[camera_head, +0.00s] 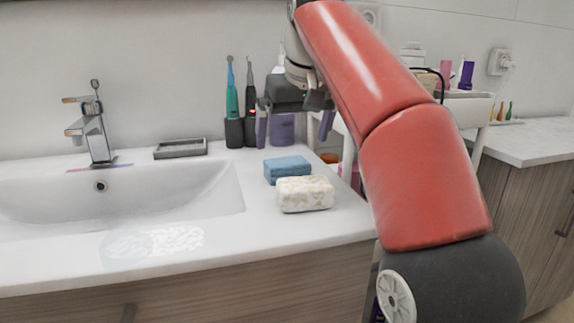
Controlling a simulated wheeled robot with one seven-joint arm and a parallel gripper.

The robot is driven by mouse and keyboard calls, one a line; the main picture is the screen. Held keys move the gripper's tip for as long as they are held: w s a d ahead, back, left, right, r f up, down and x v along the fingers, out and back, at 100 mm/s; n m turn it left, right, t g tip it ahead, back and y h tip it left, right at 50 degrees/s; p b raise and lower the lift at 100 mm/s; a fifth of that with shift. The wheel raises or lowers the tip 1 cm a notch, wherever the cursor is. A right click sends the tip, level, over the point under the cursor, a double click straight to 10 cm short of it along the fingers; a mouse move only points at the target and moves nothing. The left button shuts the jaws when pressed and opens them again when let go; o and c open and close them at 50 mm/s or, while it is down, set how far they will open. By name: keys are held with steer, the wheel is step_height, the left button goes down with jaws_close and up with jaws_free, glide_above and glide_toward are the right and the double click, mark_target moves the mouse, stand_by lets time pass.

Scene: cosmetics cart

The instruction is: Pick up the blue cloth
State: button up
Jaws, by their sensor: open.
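The blue cloth (288,168) is a small folded block lying on the white counter, right of the sink. A cream, patterned folded cloth (305,194) lies right in front of it. My gripper (295,130) hangs from my red arm above and behind the blue cloth. The gripper is clear of the blue cloth.
Electric toothbrushes (233,110) stand in dark holders behind, left of my gripper. A purple container (282,129) is behind the fingers. A grey soap dish (180,148), sink (130,205) and tap (97,135) are left. A white cart (465,108) stands right, partly hidden by my arm.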

mark_target(287, 161)
steer(key=b+x, duration=0.1)
steer(key=x, duration=0.3)
steer(key=b+x, duration=0.1)
steer(key=x, duration=0.1)
steer(key=shift+s+a+f+b, duration=0.25)
steer(key=shift+s+f+b, duration=0.05)
steer(key=shift+f+b, duration=0.05)
steer(key=shift+w+f, duration=0.15)
steer(key=shift+f, duration=0.1)
steer(key=shift+c, duration=0.4)
steer(key=c, duration=0.9)
